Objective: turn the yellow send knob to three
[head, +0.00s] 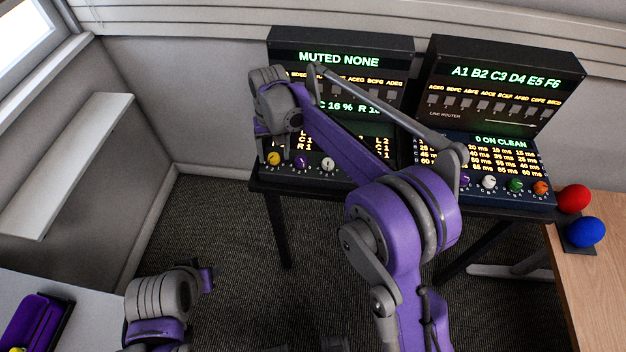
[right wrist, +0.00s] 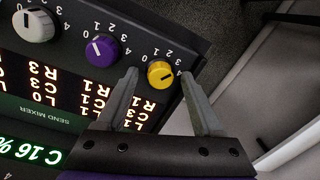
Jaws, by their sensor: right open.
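The yellow knob (head: 274,158) is at the left end of the knob row on the left console in the head view. In the right wrist view the yellow knob (right wrist: 160,73) has a dark pointer line on its face and sits between the fingertips. My right gripper (right wrist: 159,76) is open, with one finger on each side of the knob; I cannot tell whether either finger touches it. Its arm covers part of the console in the head view. Part of my left arm shows at lower left, but its fingers do not.
A purple knob (right wrist: 100,48) and a white knob (right wrist: 33,25) sit in the same row. The right console (head: 500,150) has its own knobs. A red ball (head: 573,198) and a blue ball (head: 586,232) are at the right. A purple tray (head: 38,325) is at lower left.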

